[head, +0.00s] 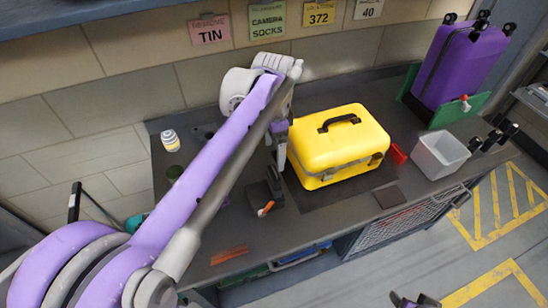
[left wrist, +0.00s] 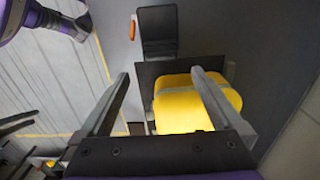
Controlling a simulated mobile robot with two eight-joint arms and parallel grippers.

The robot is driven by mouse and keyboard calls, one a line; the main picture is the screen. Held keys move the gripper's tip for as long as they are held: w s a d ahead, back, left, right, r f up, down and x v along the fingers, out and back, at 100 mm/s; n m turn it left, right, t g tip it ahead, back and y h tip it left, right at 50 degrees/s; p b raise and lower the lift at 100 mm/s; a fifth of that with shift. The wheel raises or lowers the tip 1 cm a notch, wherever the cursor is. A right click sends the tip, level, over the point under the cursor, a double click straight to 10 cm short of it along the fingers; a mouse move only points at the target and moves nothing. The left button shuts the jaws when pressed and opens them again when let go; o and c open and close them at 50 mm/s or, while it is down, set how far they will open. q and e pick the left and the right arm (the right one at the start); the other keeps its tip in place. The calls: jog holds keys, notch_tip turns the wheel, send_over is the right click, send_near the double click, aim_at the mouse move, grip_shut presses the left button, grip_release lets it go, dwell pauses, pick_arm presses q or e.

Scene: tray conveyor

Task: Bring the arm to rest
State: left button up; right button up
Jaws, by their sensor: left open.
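My left arm (head: 205,190) reaches in from the left over the counter. Its gripper (head: 281,155) points down just left of a yellow case (head: 345,135) with a black handle. In the left wrist view the two fingers of the gripper (left wrist: 160,76) stand wide apart with nothing held between them. The yellow case (left wrist: 185,108) shows beyond the fingers, partly behind the right one. At the bottom edge of the head view a small dark and purple part, probably my right gripper (head: 414,300), shows; its jaws cannot be made out.
The case stands on a dark counter (head: 330,222). A black holder (head: 262,195) is below the left gripper. A red item (head: 397,153), a grey bin (head: 440,155) and a purple suitcase (head: 460,65) stand to the right. A striped jar (head: 170,140) is at left. The counter's front is mostly clear.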

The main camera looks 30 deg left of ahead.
pick_arm(q)
jog(key=shift+r, duration=0.25)
dwell(0.3)
jog(key=s+d+f+n+t, duration=0.2)
jog(key=s+d+f+n, duration=0.1)
jog(key=s+f, duration=0.3)
jog(key=s+d+f+n+t, duration=0.3)
jog(key=s+f+n, duration=0.2)
jog(key=s, duration=0.4)
jog(key=shift+s+d+f, duration=0.3)
jog(key=shift+d+f, duration=0.1)
jog(key=shift+f, duration=0.2)
